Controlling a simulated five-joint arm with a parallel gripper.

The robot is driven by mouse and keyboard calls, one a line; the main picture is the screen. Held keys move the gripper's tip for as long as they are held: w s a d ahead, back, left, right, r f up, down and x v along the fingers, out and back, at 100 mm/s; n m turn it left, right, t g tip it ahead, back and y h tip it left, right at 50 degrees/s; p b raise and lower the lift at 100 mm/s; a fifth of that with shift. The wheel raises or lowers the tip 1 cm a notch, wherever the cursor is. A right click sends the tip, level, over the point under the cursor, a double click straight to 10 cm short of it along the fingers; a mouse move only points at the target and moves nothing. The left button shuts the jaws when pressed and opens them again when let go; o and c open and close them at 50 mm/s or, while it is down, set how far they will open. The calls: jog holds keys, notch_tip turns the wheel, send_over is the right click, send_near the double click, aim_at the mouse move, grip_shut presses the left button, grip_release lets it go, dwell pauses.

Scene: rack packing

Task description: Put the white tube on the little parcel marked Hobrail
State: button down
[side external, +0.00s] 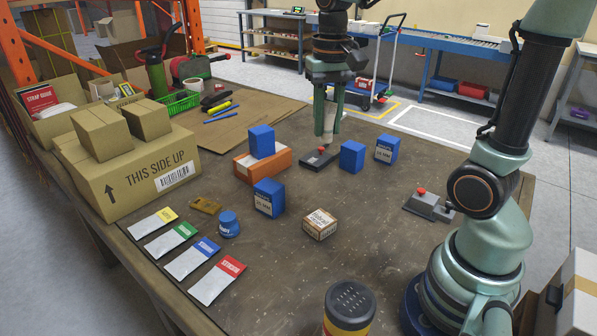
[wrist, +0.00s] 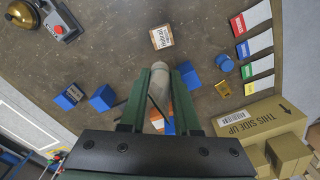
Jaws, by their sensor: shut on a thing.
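The little parcel (side external: 320,224) marked Hobrail is a small brown and white box standing on the table, its top bare. It also shows in the wrist view (wrist: 161,38), beyond my fingertips. My gripper (side external: 327,138) is above the table, behind the parcel and well apart from it. In the wrist view my gripper (wrist: 168,72) is shut on the white tube (wrist: 158,88), a pale cylinder between the green fingers. In the side view the fingers largely hide the tube.
Blue boxes (side external: 352,156) and an orange box (side external: 262,164) stand nearby. A blue jar (side external: 228,224) and coloured cards (side external: 217,281) lie left of the parcel.

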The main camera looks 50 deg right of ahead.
jog(key=shift+a+f, duration=0.1)
jog(key=shift+a, duration=0.25)
notch_tip(320, 180, down, 20)
jog(key=shift+r, duration=0.15)
dwell(0.3)
jog(key=c, duration=0.6)
grip_release()
jog(key=shift+s+a+r+n+t, duration=0.65)
jog(key=shift+a+r+n+t, duration=0.35)
jog(key=shift+r, duration=2.3)
jog(key=shift+s+a+r+n+t, duration=0.75)
jog(key=shift+r+n, duration=0.45)
jog(key=shift+r, duration=2.15)
jog(key=shift+s+a+r+n+t, duration=0.7)
jog(key=shift+r+n+t, duration=0.35)
jog(key=shift+r, duration=2.25)
